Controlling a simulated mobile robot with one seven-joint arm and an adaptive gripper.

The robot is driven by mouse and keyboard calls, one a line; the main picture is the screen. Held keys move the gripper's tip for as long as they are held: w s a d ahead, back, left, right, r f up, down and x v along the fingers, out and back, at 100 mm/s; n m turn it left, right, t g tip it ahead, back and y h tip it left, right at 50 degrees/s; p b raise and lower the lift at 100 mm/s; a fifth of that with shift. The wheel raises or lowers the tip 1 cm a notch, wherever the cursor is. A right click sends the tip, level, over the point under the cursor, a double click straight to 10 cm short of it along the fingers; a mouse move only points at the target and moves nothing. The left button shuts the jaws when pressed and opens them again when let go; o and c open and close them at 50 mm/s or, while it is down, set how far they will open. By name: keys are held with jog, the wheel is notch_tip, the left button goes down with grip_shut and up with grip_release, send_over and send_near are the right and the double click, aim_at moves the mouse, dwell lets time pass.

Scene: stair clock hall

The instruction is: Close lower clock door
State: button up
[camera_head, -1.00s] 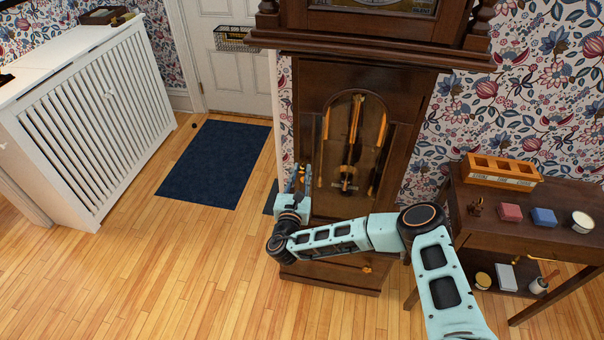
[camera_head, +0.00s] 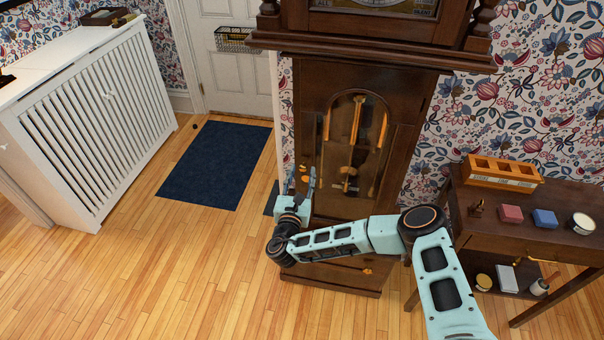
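The tall dark wooden clock has a lower door (camera_head: 368,145) with an arched glass pane. Brass weights and a pendulum show behind the glass. The door looks close to the case front, but I cannot tell whether it is flush. My gripper (camera_head: 303,181) is at the door's left edge, low beside the glass, with its fingers pointing up and apart. Small brass fittings show near the fingertips. I cannot tell whether the fingers touch the door. My forearm crosses in front of the clock's lower part and hides some of it.
A side table (camera_head: 485,232) stands right of the clock, close to my arm, with a wooden box (camera_head: 500,172) and small blocks on it. A white slatted radiator cover (camera_head: 95,125) stands at left. A dark blue mat (camera_head: 215,165) lies on open wooden floor.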

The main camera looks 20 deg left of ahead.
jog(key=v, duration=1.1)
jog(key=shift+s+d, duration=0.2)
jog(key=shift+s, duration=0.05)
